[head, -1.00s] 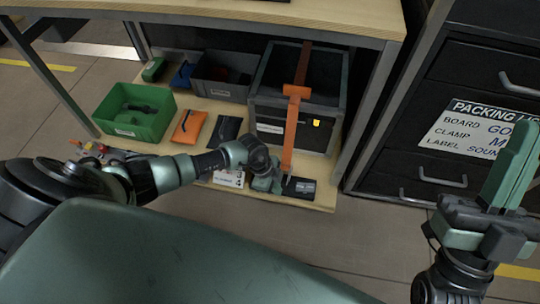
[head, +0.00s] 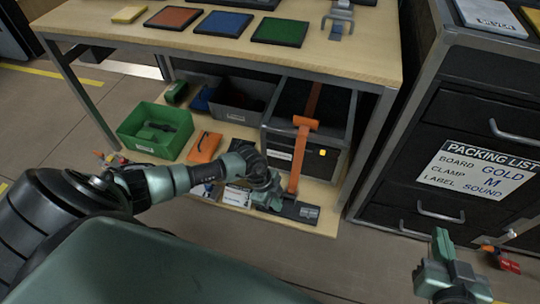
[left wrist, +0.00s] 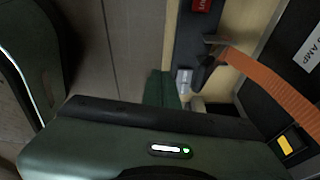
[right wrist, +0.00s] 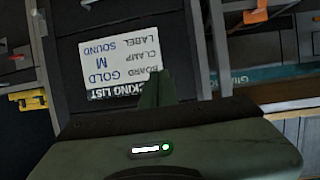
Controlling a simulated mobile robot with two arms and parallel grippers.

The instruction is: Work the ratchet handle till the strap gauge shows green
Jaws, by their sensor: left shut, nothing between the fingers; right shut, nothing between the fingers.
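An orange strap (head: 301,150) runs over a dark crate (head: 336,112) on the lower shelf and down its front to a dark ratchet (head: 300,211) at the shelf's front edge. A small yellow gauge patch (head: 322,152) shows on the crate front. It is also yellow in the left wrist view (left wrist: 286,144). My left gripper (head: 268,200) is shut and empty, just left of the strap's lower end. In the left wrist view its fingers (left wrist: 163,88) are beside the ratchet (left wrist: 205,70); contact is unclear. My right gripper (head: 440,246) is shut and empty, in front of the cabinet.
A green bin (head: 136,150), a grey bin (head: 226,112) and an orange pouch (head: 204,147) share the lower shelf. The bench top (head: 200,40) overhangs it. A black drawer cabinet (head: 385,190) with a packing list (head: 476,166) stands at right. Floor is clear between shelf and cabinet.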

